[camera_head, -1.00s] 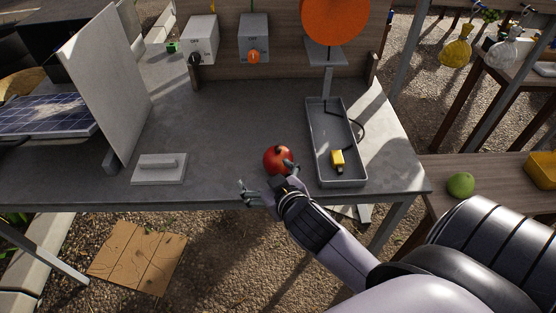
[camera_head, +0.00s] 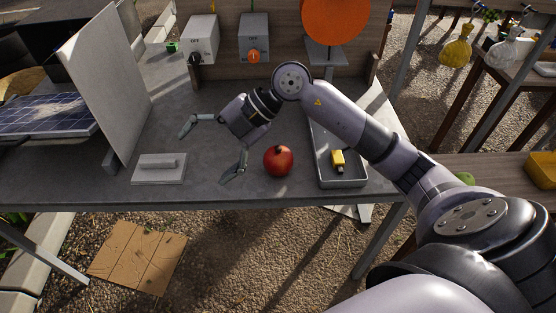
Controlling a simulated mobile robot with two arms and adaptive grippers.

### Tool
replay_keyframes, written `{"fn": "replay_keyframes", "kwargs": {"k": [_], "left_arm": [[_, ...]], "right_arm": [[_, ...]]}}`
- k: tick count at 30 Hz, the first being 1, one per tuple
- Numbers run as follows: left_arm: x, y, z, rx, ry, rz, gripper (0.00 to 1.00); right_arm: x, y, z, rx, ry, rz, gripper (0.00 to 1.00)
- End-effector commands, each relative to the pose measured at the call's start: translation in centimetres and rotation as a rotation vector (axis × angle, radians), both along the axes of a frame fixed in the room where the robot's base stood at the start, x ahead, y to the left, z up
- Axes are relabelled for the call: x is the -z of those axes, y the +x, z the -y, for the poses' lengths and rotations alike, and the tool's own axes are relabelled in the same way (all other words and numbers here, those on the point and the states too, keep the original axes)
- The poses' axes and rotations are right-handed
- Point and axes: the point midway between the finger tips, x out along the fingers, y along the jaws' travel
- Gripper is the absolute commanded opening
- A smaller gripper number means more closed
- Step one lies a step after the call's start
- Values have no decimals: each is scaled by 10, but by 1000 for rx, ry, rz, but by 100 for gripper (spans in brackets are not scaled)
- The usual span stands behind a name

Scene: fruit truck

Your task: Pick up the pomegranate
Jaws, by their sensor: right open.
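The red pomegranate (camera_head: 278,160) sits on the grey table (camera_head: 215,185) near its front edge, just left of the grey tray. My right gripper (camera_head: 208,152) is open and empty. It is over the table to the left of the pomegranate, with its fingers spread and pointing left and toward the front. The nearer finger is a short way left of the pomegranate, apart from it. My right arm arches over the tray from the right. My left gripper is not in view.
The grey tray (camera_head: 343,183) holds a yellow connector (camera_head: 338,159). A flat grey block with a handle (camera_head: 159,168) lies at the left front. Two switch boxes (camera_head: 202,40) and an orange disc (camera_head: 335,20) stand at the back. An upright panel (camera_head: 100,85) bounds the left.

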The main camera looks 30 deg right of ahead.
Motion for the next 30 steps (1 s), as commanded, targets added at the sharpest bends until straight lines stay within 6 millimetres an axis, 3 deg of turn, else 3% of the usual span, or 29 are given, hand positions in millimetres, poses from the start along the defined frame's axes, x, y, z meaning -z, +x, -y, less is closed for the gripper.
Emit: {"fn": "replay_keyframes", "kwargs": {"k": [1, 6, 9, 12, 17, 30], "left_arm": [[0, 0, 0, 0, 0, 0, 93], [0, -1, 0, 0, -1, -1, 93], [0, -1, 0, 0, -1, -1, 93], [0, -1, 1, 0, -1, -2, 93], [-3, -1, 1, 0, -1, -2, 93], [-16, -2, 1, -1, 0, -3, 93]], "right_arm": [[7, 8, 33, 55, -140, -46, 90], [14, 13, 135, 292, -501, -213, 90], [7, 10, 175, 411, -622, -280, 90], [3, 6, 198, 485, -688, -320, 90], [18, 5, 206, 514, -716, -343, 90], [106, 19, 201, 510, -711, -341, 90]]}}
